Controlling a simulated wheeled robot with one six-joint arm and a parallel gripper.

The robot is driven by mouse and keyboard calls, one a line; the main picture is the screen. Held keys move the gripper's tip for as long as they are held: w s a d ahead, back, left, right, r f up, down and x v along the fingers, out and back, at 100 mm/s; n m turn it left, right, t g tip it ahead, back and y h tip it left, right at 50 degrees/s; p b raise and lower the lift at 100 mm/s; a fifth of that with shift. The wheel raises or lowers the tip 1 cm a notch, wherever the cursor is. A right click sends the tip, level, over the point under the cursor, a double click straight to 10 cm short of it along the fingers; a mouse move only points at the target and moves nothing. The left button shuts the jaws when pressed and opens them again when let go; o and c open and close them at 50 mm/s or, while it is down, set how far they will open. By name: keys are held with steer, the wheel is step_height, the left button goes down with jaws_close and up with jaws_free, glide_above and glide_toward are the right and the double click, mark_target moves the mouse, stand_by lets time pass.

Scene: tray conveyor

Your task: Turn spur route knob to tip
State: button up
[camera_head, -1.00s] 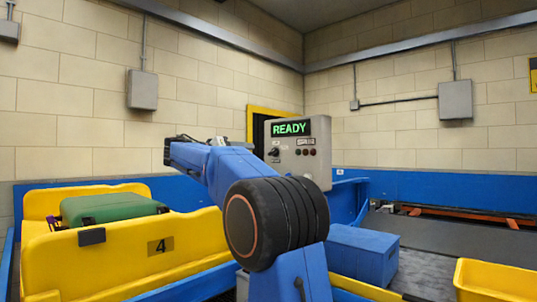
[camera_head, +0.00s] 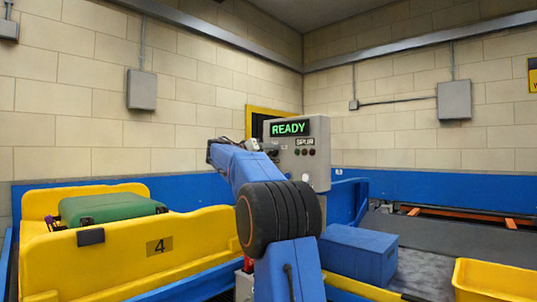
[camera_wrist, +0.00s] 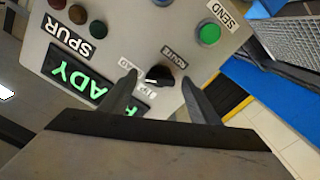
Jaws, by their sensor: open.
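The spur route knob (camera_wrist: 159,76) is a small black knob on the grey control panel (camera_wrist: 180,30) in the wrist view. A "ROUTE" label is beside it, and smaller labels near it are partly hidden by a finger. I cannot tell which label the knob points at. My gripper (camera_wrist: 160,74) is open, with one finger on each side of the knob in the picture. Contact with the knob is not clear. In the head view the panel (camera_head: 313,165) stands behind my arm, with its display reading "READY", and the knob is not clearly visible.
A green "SEND" button (camera_wrist: 209,34) and several coloured lamps (camera_wrist: 77,14) share the panel face. A yellow tray (camera_head: 120,260) marked 4 holds a green suitcase (camera_head: 110,207) at left. A blue box (camera_head: 360,253) lies right of my arm.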

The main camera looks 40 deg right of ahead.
steer(key=shift+d, duration=0.3)
steer(key=c, duration=1.1)
steer(key=shift+o, duration=0.2)
steer(key=shift+n, duration=0.3)
steer(key=n, duration=1.1)
steer(key=shift+n, duration=0.3)
